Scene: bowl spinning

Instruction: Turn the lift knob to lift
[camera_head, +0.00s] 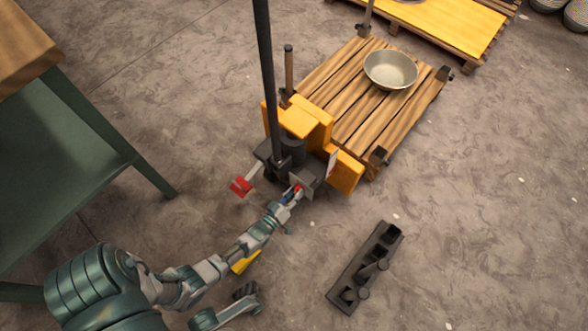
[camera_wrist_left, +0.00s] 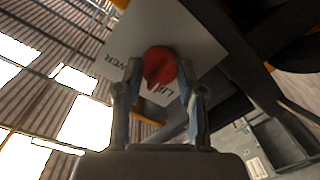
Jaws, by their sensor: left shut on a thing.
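The red lift knob (camera_wrist_left: 160,68) sits on a pale plate (camera_wrist_left: 185,30) with partly readable lettering, "LI…" and "…WER", in the left wrist view. In the head view the knob (camera_head: 298,188) is a small red spot at the near side of the orange lift (camera_head: 303,119). My left gripper (camera_head: 293,195) reaches it from the lower left. In the wrist view its two fingers (camera_wrist_left: 160,90) stand on either side of the knob, shut on it. The fingertips partly cover the knob in the head view.
A slatted wooden pallet (camera_head: 345,82) on the lift carries a metal bowl (camera_head: 390,69). A dark upright handle (camera_head: 266,70) rises near my arm. A red-ended lever (camera_head: 241,186) is left of the knob. A black holder (camera_head: 347,292) lies on the floor at right. A green table (camera_head: 60,165) stands left.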

